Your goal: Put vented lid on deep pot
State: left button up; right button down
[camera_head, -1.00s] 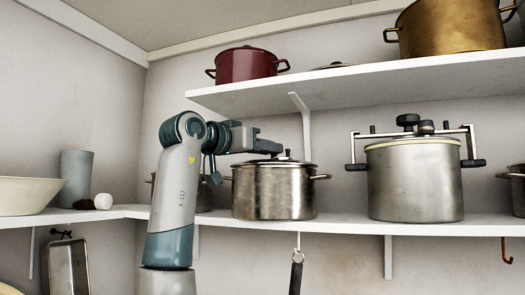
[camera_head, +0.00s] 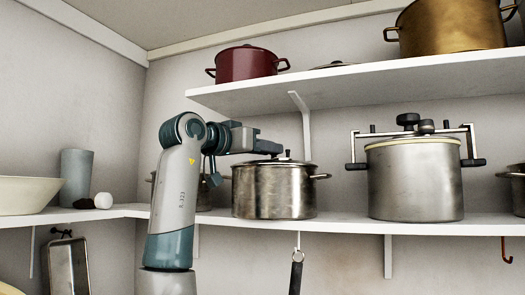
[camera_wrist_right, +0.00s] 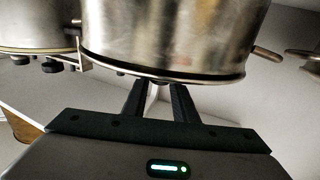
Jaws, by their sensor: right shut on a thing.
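The deep pot (camera_head: 275,195) is a steel pot with side handles on the middle shelf. It also shows upside down in the wrist view (camera_wrist_right: 165,38). The vented lid (camera_head: 268,161) is a thin lid with a dark knob, lying level at the pot's rim. In the wrist view its dark edge (camera_wrist_right: 165,76) runs along the pot's rim. I cannot tell whether it is fully seated. My right gripper (camera_head: 272,147) is shut on the vented lid from above, at the knob. The exact grip is partly hidden. My left gripper is not in view.
A large clamped pressure pot (camera_head: 414,185) stands right of the deep pot. Another pot (camera_head: 196,194) is partly hidden behind my arm. The upper shelf (camera_head: 330,85) overhangs, holding a red pot (camera_head: 246,65) and a brass pot (camera_head: 450,28). A bowl (camera_head: 25,195) is at left.

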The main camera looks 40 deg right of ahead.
dwell(0.3)
jog(key=c, duration=0.9)
grip_release()
jog(key=shift+r, duration=0.15)
jog(key=shift+r+p, duration=1.35)
jog(key=shift+p, duration=0.05)
jog(key=shift+a, duration=0.1)
jog(key=shift+s+a, duration=0.2)
jog(key=shift+a, duration=0.95)
jog(key=shift+s+a, duration=0.15)
jog(key=shift+a, duration=0.95)
jog(key=shift+s+a, duration=0.2)
jog(key=shift+a, duration=0.95)
